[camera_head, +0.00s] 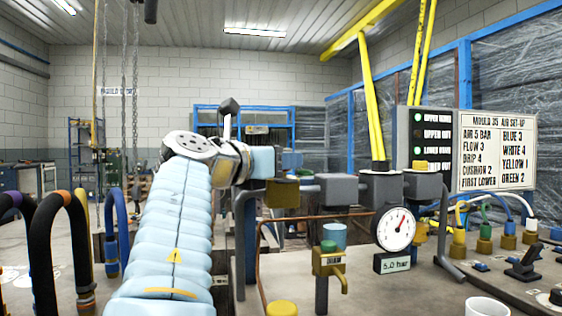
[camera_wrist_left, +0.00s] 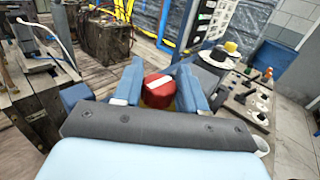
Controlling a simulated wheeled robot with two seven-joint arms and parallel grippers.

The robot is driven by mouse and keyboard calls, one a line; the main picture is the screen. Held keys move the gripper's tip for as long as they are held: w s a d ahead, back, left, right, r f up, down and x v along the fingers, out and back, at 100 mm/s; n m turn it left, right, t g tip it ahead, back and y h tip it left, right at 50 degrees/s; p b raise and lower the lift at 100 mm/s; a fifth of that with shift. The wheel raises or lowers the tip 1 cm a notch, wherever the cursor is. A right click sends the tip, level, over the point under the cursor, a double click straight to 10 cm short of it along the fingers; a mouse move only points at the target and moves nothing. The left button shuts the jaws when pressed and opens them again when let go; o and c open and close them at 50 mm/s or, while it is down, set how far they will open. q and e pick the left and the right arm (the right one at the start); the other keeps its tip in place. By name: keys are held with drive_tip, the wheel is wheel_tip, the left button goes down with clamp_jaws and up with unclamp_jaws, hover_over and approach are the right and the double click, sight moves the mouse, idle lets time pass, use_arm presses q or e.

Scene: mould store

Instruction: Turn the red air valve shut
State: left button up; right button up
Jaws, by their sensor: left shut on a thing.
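The red air valve (camera_wrist_left: 155,94) shows in the left wrist view as a round red knob with a white mark on top and a yellow part below. My left gripper (camera_wrist_left: 160,84) is shut on it, one blue finger on each side. In the head view my left arm reaches up from the bottom, and the gripper (camera_head: 285,160) is at the left end of the air line. The red knob is hidden there. My right gripper is in neither view.
A pressure gauge (camera_head: 396,229) stands above a display (camera_head: 392,263) reading 5.0 bar. A green-topped valve (camera_head: 328,259) is below the line. A white cup (camera_head: 486,307) is at the front edge. Black hoses (camera_head: 40,240) rise at left. A set-up board (camera_head: 496,150) stands behind.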

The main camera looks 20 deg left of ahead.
use_arm(q)
drive_tip(key=m+g+h, duration=0.1)
drive_tip(key=m+h, duration=0.1)
drive_tip(key=h, duration=0.1)
drive_tip(key=shift+a, duration=0.15)
drive_tip(key=m+h, duration=0.1)
drive_tip(key=m+g+h, duration=0.1)
drive_tip(key=shift+r+g+h+p, duration=0.2)
drive_tip(key=shift+g+h+p, duration=0.1)
drive_tip(key=shift+h+p, duration=0.1)
drive_tip(key=m+g+h+p, duration=0.3)
drive_tip(key=g+h+p, duration=0.1)
drive_tip(key=shift+r+m, duration=0.1)
drive_tip(key=shift+m, duration=0.3)
drive_tip(key=shift+f+m+g+h+p, duration=0.2)
drive_tip(key=shift+m+g+h+p, duration=0.8)
drive_tip(key=shift+p, duration=0.3)
drive_tip(key=o, duration=0.9)
drive_tip(key=shift+f, duration=0.1)
drive_tip(key=v, duration=1.1)
drive_tip(key=shift+s+a, duration=0.2)
drive_tip(key=shift+a, duration=0.1)
